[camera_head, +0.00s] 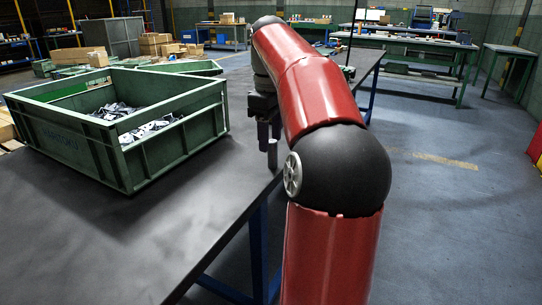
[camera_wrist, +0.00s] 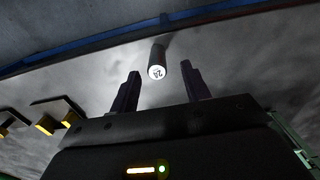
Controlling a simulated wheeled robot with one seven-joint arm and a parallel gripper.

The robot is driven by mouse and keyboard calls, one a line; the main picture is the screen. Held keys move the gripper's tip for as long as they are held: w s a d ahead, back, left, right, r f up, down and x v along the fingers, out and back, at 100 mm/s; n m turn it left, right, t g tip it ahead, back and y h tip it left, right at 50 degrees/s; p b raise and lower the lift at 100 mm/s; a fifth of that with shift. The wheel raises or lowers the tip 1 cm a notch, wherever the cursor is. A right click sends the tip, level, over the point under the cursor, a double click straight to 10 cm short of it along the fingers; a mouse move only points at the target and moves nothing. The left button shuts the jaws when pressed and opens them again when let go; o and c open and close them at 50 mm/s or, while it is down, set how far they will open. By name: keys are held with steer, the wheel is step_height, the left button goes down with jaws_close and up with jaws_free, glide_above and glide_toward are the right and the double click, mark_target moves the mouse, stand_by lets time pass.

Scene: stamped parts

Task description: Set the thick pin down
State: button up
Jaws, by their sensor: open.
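In the wrist view the thick pin (camera_wrist: 157,63) is a short dark cylinder with a pale, marked end face toward the camera. It appears to stand upright on the grey tabletop, near the table edge. My gripper (camera_wrist: 160,78) has its two dark fingers spread, one to each side of the pin, with visible gaps. In the head view my gripper (camera_head: 268,143) points down by the table's right edge, to the right of the green crate. The pin cannot be made out there.
A green crate (camera_head: 165,146) with loose metal stampings stands on the dark table (camera_head: 75,240). The tabletop in front of it is bare. The wrist view shows black and yellow pieces (camera_wrist: 48,118) at left and the table's blue edge (camera_wrist: 110,38) at top.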

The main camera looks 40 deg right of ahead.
mark_target(273, 167)
steer(key=f, duration=0.2)
steer(key=f+b, duration=0.1)
steer(key=f, duration=0.2)
steer(key=shift+s+d, duration=0.15)
steer(key=shift+d, duration=0.05)
jaws_close()
